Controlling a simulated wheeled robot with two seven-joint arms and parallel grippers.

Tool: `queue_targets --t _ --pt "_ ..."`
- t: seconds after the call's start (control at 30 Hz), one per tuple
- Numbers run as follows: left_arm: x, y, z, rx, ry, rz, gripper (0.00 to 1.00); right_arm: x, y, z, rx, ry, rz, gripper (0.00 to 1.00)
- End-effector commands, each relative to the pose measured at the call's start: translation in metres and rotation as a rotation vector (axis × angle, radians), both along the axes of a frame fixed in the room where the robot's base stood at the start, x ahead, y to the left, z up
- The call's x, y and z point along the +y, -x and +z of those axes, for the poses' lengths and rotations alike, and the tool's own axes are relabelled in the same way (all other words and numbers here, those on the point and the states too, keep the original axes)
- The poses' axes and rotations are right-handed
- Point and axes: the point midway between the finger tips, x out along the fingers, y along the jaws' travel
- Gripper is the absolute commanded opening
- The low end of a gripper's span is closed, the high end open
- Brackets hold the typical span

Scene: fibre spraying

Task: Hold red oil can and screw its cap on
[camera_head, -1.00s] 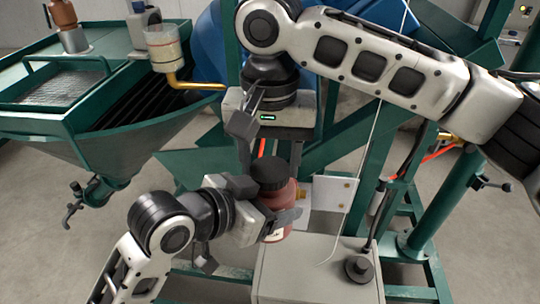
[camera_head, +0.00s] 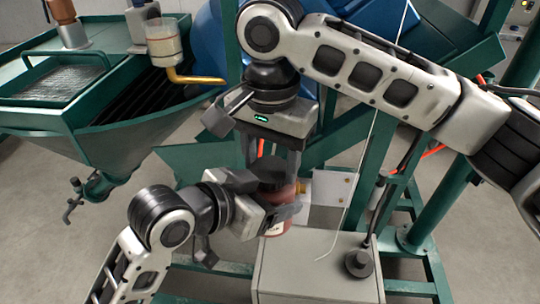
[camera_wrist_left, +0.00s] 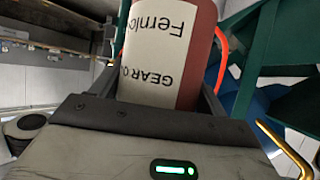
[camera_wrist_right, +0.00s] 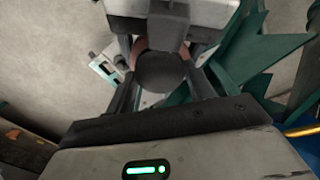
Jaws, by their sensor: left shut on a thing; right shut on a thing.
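The red oil can (camera_head: 280,220) is held upright over the grey box, with my left gripper (camera_head: 268,208) shut on its body. In the left wrist view the can (camera_wrist_left: 186,60) fills the space between the fingers, its white label reading "GEAR O" upside down. The black cap (camera_head: 274,172) sits at the top of the can. My right gripper (camera_head: 268,160) points down from above with its fingers shut on the cap's sides. In the right wrist view the round dark cap (camera_wrist_right: 162,72) lies between the fingers, hiding most of the can. Whether its threads engage cannot be seen.
A grey metal box (camera_head: 318,272) with a black knob (camera_head: 358,262) stands just below and right of the can. Green frame beams surround the area. A green hopper (camera_head: 110,140) with a yellow pipe (camera_head: 195,78) is at the left.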

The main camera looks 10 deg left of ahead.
Motion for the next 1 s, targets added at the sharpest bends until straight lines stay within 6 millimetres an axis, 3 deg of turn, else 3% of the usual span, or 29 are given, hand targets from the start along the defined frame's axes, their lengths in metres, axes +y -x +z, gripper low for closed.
queue_targets --t 0.2,0.4,0.8,0.83,0.87,0.9,1.0 --pt "0.0001 -0.0001 0.0004 -0.001 0.001 0.0 0.11 -0.0004 0.0013 -0.0007 0.003 0.0 -0.58 0.32" --pt "0.0 0.0 0.0004 -0.001 0.001 0.0 0.11 -0.0011 0.0015 -0.0001 0.0 0.0 -0.941 0.32" --pt "0.0 0.0001 0.0 0.0 0.0 0.0 0.11 -0.0014 0.0013 0.0001 -0.001 0.001 -1.024 0.32" --pt "0.0 0.0001 0.0 0.0 0.0 0.0 0.11 -0.0014 0.0013 0.0001 -0.001 0.001 -1.024 0.62" --pt "0.0 0.0001 0.0 0.0 0.0 0.0 0.11 -0.0014 0.0013 0.0001 -0.001 0.001 -1.023 0.7" --pt "-0.0001 0.0001 0.0001 0.0 0.0 0.0 0.11 -0.0014 0.0013 0.0001 -0.001 0.001 -1.023 0.75" --pt "0.0 0.0001 0.0003 -0.001 0.001 0.0 0.11 -0.0014 0.0014 0.0 -0.001 0.001 -1.022 0.75"
